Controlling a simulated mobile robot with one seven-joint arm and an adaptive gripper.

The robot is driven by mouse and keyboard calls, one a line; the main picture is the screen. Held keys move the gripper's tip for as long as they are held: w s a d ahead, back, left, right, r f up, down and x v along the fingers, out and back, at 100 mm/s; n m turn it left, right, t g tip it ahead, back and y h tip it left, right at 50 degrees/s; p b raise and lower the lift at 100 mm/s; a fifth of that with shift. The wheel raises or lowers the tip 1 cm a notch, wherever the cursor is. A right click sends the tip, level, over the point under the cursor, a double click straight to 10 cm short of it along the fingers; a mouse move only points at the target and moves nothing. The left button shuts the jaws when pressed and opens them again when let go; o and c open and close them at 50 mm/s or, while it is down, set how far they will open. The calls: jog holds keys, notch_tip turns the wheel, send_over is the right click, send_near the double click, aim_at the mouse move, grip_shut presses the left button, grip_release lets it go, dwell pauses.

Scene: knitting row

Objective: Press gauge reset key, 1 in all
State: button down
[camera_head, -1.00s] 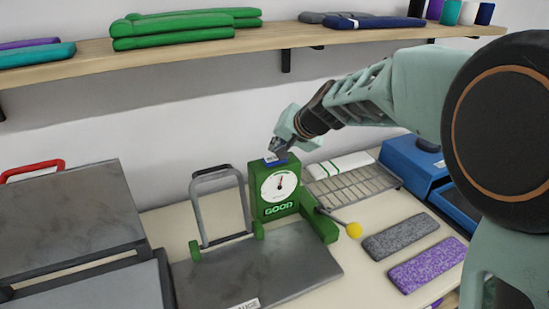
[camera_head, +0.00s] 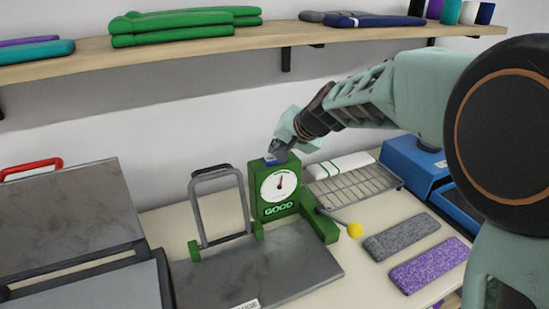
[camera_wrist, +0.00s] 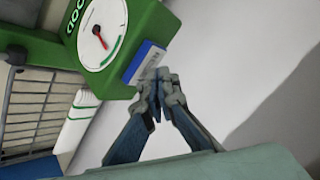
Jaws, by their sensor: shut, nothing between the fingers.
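The green gauge (camera_head: 258,192) stands on the bench with a round white dial and the word GOOD on its front. The blue reset key (camera_head: 270,161) is on top of the gauge, partly hidden by my gripper in the head view. In the wrist view the blue key (camera_wrist: 142,66) shows a white label on its side. My gripper (camera_head: 281,153) is shut and empty, with its tips at the key. In the wrist view the tips (camera_wrist: 158,76) are right beside the key; I cannot tell whether they touch it.
A grey plate (camera_head: 255,268) with an upright metal frame (camera_head: 197,210) lies before the gauge. A yellow ball-ended lever (camera_head: 355,230) sticks out at its right. A wire rack (camera_head: 355,185), a blue box (camera_head: 410,165) and grey and purple knit pieces (camera_head: 430,265) are further right. A shelf (camera_head: 270,43) runs above.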

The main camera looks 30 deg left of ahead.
jog(key=shift+f+b, duration=0.45)
dwell(0.4)
dwell(0.3)
jog(key=shift+r+p, duration=0.65)
jog(key=shift+r, duration=0.2)
jog(key=shift+r, duration=0.1)
notch_tip(320, 180, up, 5)
jog(key=p, duration=0.4)
dwell(0.5)
